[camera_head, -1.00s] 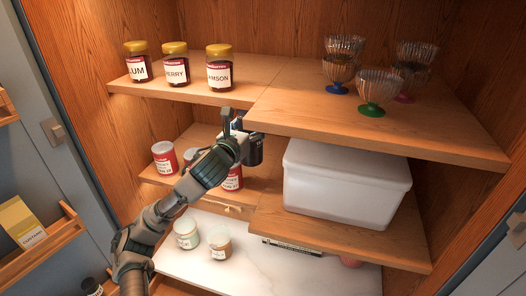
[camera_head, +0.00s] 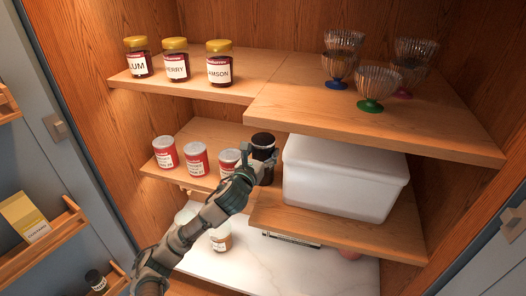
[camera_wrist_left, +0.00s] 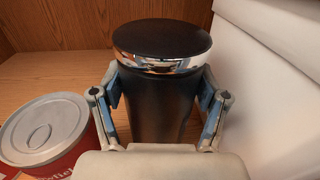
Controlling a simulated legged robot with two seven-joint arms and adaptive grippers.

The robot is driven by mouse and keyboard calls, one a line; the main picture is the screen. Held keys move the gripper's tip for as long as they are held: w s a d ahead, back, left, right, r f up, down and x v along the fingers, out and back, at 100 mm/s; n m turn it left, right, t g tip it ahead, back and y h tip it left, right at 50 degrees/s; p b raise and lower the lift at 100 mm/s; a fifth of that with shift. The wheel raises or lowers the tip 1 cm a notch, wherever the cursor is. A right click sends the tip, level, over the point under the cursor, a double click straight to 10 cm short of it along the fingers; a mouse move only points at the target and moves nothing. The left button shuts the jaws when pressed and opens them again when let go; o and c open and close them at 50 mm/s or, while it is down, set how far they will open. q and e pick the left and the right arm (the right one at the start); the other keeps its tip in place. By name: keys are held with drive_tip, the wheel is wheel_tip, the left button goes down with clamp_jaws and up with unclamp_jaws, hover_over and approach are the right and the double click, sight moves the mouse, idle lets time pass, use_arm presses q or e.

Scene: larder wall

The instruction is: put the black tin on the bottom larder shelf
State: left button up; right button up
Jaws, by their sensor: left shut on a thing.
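The black tin (camera_head: 263,141) stands upright at the middle shelf (camera_head: 212,132), between the red-labelled tins and the white box. It also shows in the left wrist view (camera_wrist_left: 160,105), with a dark lid and a shiny band below it. My left gripper (camera_head: 260,168) is shut on the tin, one finger on each side. The tin's base is hidden, so I cannot tell whether it touches the shelf. The white marble shelf (camera_head: 265,265) lies below. My right gripper is not in view.
Red-labelled tins (camera_head: 196,160) stand close left of the black tin; one shows in the wrist view (camera_wrist_left: 45,130). The white box (camera_head: 340,180) is close on its right. The upper shelf (camera_head: 370,125) overhangs on the right. Jars (camera_head: 221,238) stand on the marble, with bare room to their right.

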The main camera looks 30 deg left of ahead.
use_arm(q)
drive_tip(key=shift+d, duration=0.3)
drive_tip(key=o, duration=1.4)
drive_tip(key=shift+d+f, duration=0.1)
drive_tip(key=shift+d, duration=0.1)
drive_tip(key=shift+o, duration=0.5)
drive_tip(key=shift+d, duration=0.2)
drive_tip(key=s+d+b, duration=0.1)
drive_tip(key=s+b, duration=0.3)
drive_tip(key=s, duration=0.7)
drive_tip(key=shift+s+d, duration=0.2)
drive_tip(key=shift+s, duration=0.2)
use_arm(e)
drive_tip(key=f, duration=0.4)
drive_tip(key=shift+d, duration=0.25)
use_arm(q)
drive_tip(key=shift+a, duration=0.15)
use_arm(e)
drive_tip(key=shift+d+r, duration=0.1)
